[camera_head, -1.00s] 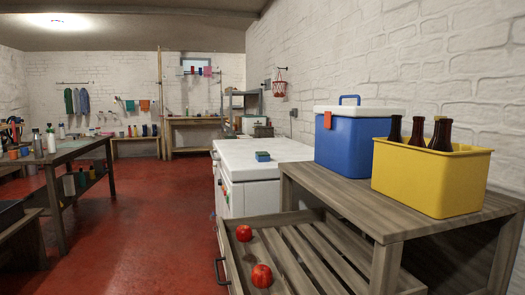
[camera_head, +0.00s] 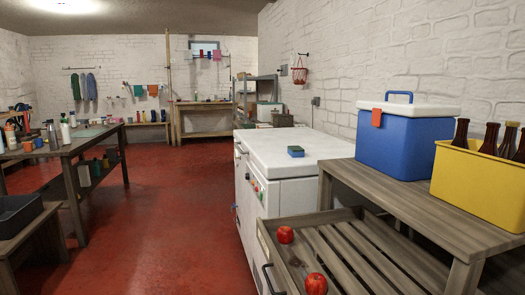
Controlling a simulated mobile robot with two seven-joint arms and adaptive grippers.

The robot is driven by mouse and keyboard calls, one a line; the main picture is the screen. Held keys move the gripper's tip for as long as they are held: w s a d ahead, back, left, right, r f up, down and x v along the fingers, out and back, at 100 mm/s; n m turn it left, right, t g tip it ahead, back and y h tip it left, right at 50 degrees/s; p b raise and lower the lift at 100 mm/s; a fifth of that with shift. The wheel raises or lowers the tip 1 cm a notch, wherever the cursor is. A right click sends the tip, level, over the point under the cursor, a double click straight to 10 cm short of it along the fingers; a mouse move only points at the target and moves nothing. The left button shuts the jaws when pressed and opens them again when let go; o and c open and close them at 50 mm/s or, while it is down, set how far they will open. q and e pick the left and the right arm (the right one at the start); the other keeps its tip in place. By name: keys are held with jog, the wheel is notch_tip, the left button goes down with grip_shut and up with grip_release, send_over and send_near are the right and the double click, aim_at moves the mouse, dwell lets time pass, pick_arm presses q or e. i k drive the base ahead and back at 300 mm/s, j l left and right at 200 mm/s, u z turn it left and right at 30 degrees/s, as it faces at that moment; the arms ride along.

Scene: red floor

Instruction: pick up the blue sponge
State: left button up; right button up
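A small blue sponge (camera_head: 296,151) with a greenish lower layer lies on the white top of a chest freezer (camera_head: 318,158), near its front corner. Nothing touches it. Neither of my grippers shows in the head view.
A wooden bench (camera_head: 412,207) at the right holds a blue cooler (camera_head: 404,141) and a yellow crate (camera_head: 478,187) with brown bottles. A slatted drawer (camera_head: 350,262) with two red apples (camera_head: 285,235) juts out before the freezer. The red floor (camera_head: 165,200) is open between freezer and left table (camera_head: 75,148).

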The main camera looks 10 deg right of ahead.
aim_at(295, 152)
jog(key=i+j+u, duration=0.4)
jog(key=i, duration=0.4)
jog(key=i+j+u, duration=0.2)
jog(key=i, duration=0.2)
jog(key=i+j+z, duration=0.1)
jog(key=i, duration=0.4)
jog(key=i+j+z, duration=0.1)
jog(key=i, duration=0.4)
jog(key=i+j+z, duration=0.15)
jog(key=i, duration=0.35)
jog(key=i+j+z, duration=0.2)
jog(key=z, duration=0.2)
jog(key=i+j+z, duration=0.5)
jog(key=j+z, duration=0.3)
jog(key=i+j+z, duration=0.15)
jog(key=j+z, duration=0.25)
jog(key=i+j+z, duration=0.1)
jog(key=j+z, duration=0.3)
